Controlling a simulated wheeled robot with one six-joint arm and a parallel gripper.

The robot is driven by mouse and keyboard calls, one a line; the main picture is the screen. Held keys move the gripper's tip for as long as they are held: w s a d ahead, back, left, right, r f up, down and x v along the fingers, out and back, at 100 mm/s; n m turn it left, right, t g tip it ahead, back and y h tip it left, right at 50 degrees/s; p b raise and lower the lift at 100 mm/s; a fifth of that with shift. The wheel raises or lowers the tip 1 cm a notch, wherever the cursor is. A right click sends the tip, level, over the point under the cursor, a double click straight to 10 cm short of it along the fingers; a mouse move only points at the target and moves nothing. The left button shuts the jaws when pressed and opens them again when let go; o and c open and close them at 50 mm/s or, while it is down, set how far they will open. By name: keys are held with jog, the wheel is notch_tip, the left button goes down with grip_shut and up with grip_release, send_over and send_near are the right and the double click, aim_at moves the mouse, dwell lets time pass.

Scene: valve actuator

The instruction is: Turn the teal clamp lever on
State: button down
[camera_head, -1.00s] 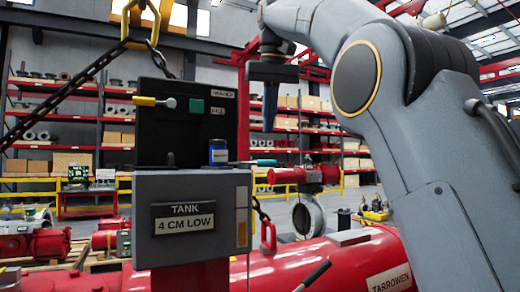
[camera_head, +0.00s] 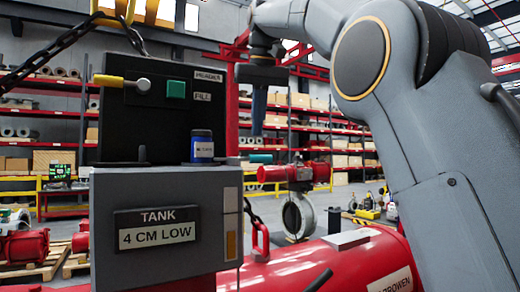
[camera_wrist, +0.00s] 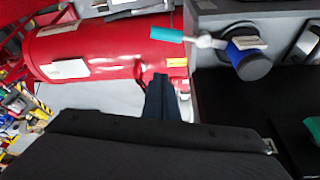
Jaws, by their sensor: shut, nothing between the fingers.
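The teal clamp lever (camera_wrist: 165,34) shows at the top of the wrist view, sticking out left from a silver pivot on the side of the grey box. In the head view its teal handle (camera_head: 261,158) is small, to the right of the blue-labelled jar. My gripper (camera_head: 257,133) points down above the lever in the head view, apart from it. In the wrist view my gripper (camera_wrist: 160,80) has its dark fingers together and empty, below the lever in the picture and not touching it.
The grey box (camera_head: 105,200) carries a "TANK 4 CM LOW" sign and a black panel (camera_head: 120,125) with a yellow-handled lever (camera_head: 121,82) and green button (camera_head: 176,90). The blue jar (camera_head: 202,146) stands on its top. A red tank (camera_head: 300,262) lies to the right.

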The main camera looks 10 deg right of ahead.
aim_at(243, 160)
notch_tip(243, 160, down, 6)
jog(key=s+p, duration=0.1)
jog(key=s, duration=0.1)
jog(key=shift+d, duration=0.2)
jog(key=shift+s+r, duration=0.1)
dwell(0.4)
